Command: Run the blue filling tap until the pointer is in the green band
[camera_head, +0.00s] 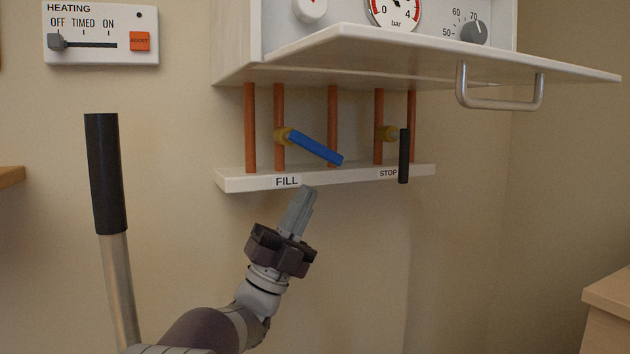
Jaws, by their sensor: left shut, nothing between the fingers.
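The blue filling tap lever (316,148) sits on a brass valve on a copper pipe, above the FILL label (287,182). It slants down to the right. My left gripper (306,192) is shut and empty, just below the label ledge, pointing up toward the blue lever and apart from it. The pressure gauge (394,12) marked bar is cut off by the top of the picture; its pointer and green band cannot be made out. My right gripper is not in view.
A black STOP lever (404,156) hangs straight down at the right. The boiler's lowered flap (400,55) with a metal handle (500,104) juts out above the pipes. A heating panel (100,33) is at upper left. A black-gripped bar (104,175) stands at left.

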